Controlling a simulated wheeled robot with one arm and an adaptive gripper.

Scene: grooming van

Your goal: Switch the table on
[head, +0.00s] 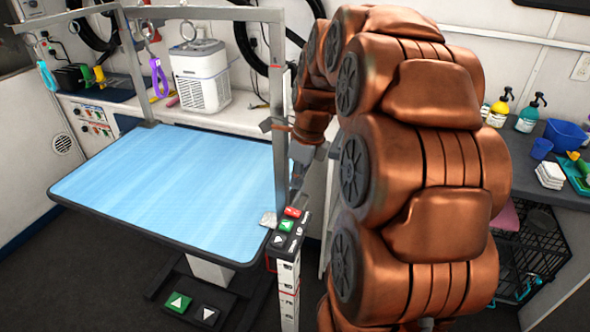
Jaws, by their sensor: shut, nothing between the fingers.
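The grooming table (175,185) has a light blue top with a dark rim and stands at the left and centre. A control post at its near right corner carries a small panel with a red button (292,212), a green button (286,225) with an up arrow, and a pale button (279,240) with an arrow. My gripper (297,183) is shut and empty, hanging just above and behind the panel, beside the table's right edge. It looks apart from the buttons, but its fingertips are small and partly hidden.
Grey grooming-arm posts (281,135) rise from the table. A white box-shaped appliance (201,77) stands on the back counter. Bottles (498,110) and a blue tub (566,136) stand on the right counter, above a black wire crate (535,250).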

